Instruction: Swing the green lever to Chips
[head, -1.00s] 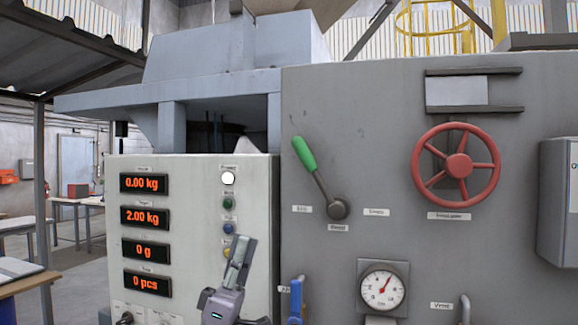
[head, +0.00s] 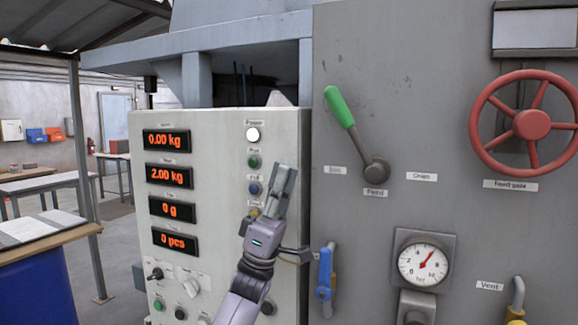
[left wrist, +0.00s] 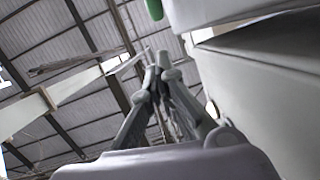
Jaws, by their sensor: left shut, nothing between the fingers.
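The green lever (head: 341,107) has a green grip and a dark arm on a round pivot at the grey panel. Its grip points up and left. Small labels stand left of, below and right of the pivot; the right one seems to read Chips (head: 422,177). My left gripper (head: 284,170) is shut and empty, pointing up in front of the display panel, left of and below the lever, apart from it. The left gripper also shows in the left wrist view (left wrist: 156,62), with a green rounded end at the top edge, likely the lever's grip. My right gripper is out of view.
A red handwheel (head: 530,124) is right of the lever. A gauge (head: 423,261) and a blue-handled valve (head: 325,273) sit below. The display panel (head: 225,180) with buttons stands left. The space in front of the lever looks clear.

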